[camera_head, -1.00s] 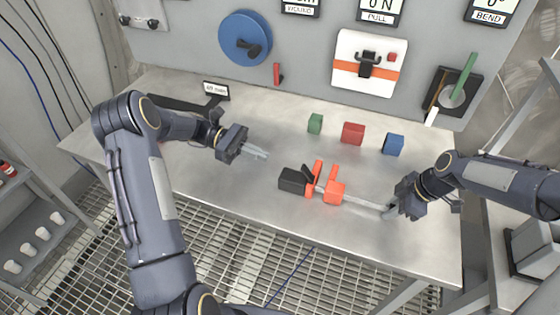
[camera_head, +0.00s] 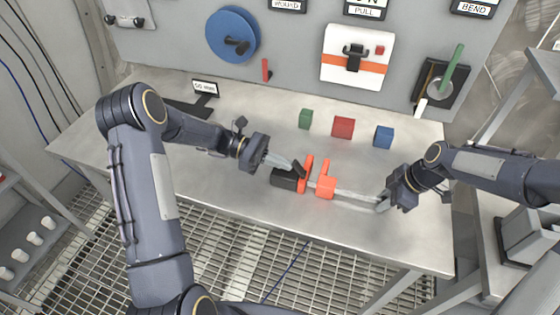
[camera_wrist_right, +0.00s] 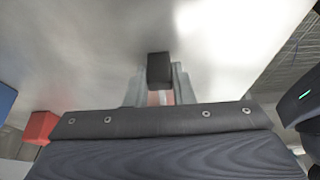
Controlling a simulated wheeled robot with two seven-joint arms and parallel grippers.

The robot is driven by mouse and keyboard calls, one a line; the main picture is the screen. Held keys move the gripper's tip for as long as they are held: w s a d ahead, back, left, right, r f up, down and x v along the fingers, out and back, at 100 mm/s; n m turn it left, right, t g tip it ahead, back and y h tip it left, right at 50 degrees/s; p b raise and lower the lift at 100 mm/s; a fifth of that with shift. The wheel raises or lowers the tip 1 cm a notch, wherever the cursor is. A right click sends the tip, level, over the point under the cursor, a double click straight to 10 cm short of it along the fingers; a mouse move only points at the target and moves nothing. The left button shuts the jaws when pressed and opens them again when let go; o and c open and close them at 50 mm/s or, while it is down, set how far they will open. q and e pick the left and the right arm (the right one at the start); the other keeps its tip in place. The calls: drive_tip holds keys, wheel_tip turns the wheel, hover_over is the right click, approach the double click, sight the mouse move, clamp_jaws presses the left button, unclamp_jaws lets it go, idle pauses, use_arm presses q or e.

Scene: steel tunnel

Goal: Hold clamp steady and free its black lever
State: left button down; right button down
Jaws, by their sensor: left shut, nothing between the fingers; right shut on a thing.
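The clamp lies on the steel table, with orange jaws (camera_head: 326,186), a black handle (camera_head: 284,180) at its left and a steel bar (camera_head: 355,196) running right. Its small black lever (camera_head: 298,169) stands up tilted beside the left orange part. My left gripper (camera_head: 286,164) is shut and empty, its fingertips close to the lever; I cannot tell whether they touch. My right gripper (camera_head: 381,204) is shut on the right end of the clamp's bar. In the right wrist view a black block (camera_wrist_right: 159,70) shows between the grey fingers.
Green (camera_head: 305,119), red (camera_head: 343,127) and blue (camera_head: 384,137) blocks stand behind the clamp; the red one also shows in the right wrist view (camera_wrist_right: 38,127). A wall panel with a blue wheel (camera_head: 228,35) rises behind the table. The table's front left is clear.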

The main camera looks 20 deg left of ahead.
sight(296, 163)
use_arm(q)
drive_tip(key=shift+d+r+y, duration=0.15)
drive_tip(key=shift+r+y, duration=0.05)
drive_tip(key=shift+y, duration=0.2)
drive_tip(key=shift+r, duration=0.15)
drive_tip(key=d+r+y, duration=0.1)
drive_tip(key=y, duration=0.3)
drive_tip(key=shift+d+r, duration=0.35)
drive_tip(key=shift+r, duration=0.05)
drive_tip(key=d+y, duration=0.1)
drive_tip(key=y, duration=0.1)
drive_tip(key=d+r+y, duration=0.1)
drive_tip(key=y, duration=0.1)
drive_tip(key=shift+d+r+y, duration=0.15)
drive_tip(key=shift+y, duration=0.15)
drive_tip(key=shift+r, duration=0.7)
